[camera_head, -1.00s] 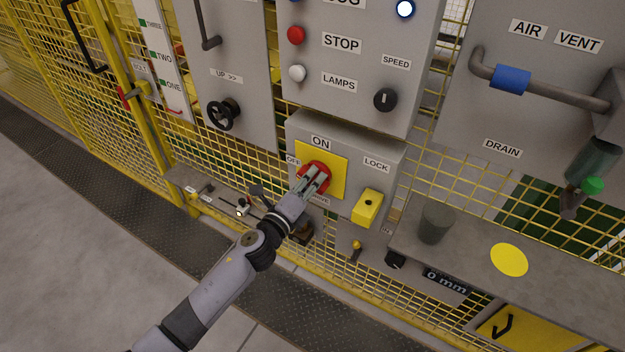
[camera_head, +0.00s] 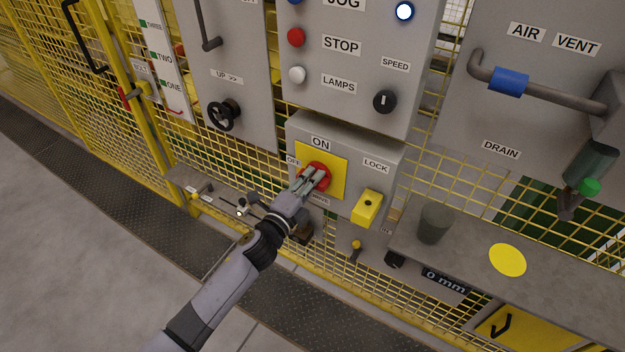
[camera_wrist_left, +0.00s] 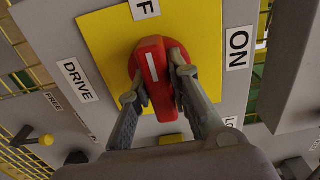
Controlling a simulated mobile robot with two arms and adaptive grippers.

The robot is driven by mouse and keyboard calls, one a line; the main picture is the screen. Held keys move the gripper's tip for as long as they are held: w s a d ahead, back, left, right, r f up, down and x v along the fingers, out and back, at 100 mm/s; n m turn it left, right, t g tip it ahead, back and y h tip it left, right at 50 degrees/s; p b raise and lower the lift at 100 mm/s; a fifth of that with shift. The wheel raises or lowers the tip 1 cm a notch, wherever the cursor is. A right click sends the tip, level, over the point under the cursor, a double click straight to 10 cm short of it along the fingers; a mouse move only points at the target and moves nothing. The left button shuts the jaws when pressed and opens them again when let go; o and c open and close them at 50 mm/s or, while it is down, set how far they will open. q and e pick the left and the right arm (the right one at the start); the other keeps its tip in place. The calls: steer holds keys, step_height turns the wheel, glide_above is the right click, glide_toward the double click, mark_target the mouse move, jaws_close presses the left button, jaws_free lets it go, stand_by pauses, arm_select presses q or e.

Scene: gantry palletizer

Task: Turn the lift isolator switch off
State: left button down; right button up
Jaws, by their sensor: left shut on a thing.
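The lift isolator switch is a red rotary handle (camera_head: 321,175) on a yellow plate (camera_head: 336,181), on the front of a grey box. ON is above the plate in the head view, and a partly hidden label is at its left. My left gripper (camera_head: 318,178) is shut on the red handle. In the left wrist view the fingers (camera_wrist_left: 158,100) lie on both sides of the handle (camera_wrist_left: 152,75). Its white stripe points toward the cut-off label ending in F, with ON at the right and DRIVE at the left. My right gripper is out of view.
Right of the handle is a yellow LOCK block (camera_head: 367,207). A grey shelf (camera_head: 465,245) with a dark cup (camera_head: 434,223) juts out at the lower right. The STOP panel (camera_head: 365,60) is above, and yellow mesh fencing surrounds the boxes.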

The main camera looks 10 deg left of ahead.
arm_select(q)
steer(key=c, duration=1.5)
jaws_free()
steer(key=v, duration=1.2)
